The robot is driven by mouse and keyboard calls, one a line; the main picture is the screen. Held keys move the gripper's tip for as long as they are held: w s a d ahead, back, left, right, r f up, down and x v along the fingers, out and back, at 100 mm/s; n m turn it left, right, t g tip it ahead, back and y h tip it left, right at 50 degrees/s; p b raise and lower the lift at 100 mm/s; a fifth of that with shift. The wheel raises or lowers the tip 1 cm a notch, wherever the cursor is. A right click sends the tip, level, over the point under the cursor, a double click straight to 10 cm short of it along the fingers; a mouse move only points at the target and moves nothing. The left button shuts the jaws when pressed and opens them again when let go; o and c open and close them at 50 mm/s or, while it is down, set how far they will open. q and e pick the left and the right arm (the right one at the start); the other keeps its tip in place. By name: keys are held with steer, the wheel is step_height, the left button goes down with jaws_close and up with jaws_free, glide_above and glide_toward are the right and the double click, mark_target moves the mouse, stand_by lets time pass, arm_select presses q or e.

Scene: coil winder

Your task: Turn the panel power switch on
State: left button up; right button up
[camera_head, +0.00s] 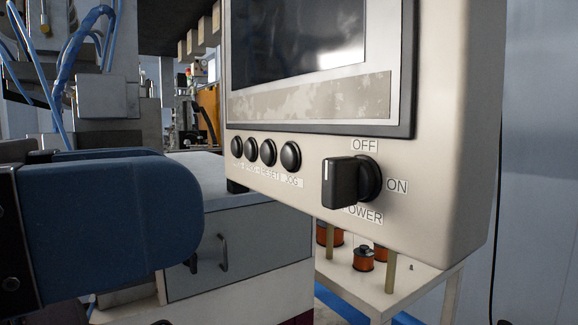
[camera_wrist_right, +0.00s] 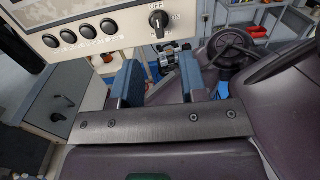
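The power switch (camera_head: 342,183) is a black rotary knob on the beige control panel (camera_head: 450,120), with OFF lettered above it, ON to its right and POWER below. Its white mark stands upright, toward OFF. The knob (camera_wrist_right: 158,19) also shows at the top of the right wrist view. My right gripper (camera_wrist_right: 160,68) is open and empty; its two blue fingers stand apart, below the knob in that view and not touching it. In the head view the right gripper (camera_head: 140,218) is large at the left, well left of the knob. My left gripper is not in view.
A row of black push buttons (camera_head: 268,153) sits left of the knob, under a dark screen (camera_head: 300,40). Below the panel are a grey drawer cabinet (camera_head: 245,245) and a white table (camera_head: 395,295) with copper-coloured coils (camera_head: 364,260). The space right of the panel looks clear.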

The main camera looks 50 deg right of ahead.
mark_target(326, 172)
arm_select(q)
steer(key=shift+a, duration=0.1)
arm_select(e)
steer(key=shift+t, duration=0.4)
steer(key=x, duration=0.8)
steer(key=shift+d, duration=0.25)
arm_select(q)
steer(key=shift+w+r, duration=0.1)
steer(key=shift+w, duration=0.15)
arm_select(e)
steer(key=shift+x, duration=1.05)
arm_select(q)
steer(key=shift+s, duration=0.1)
arm_select(e)
steer(key=shift+s, duration=0.1)
steer(key=shift+c, duration=0.6)
steer(key=c, duration=0.6)
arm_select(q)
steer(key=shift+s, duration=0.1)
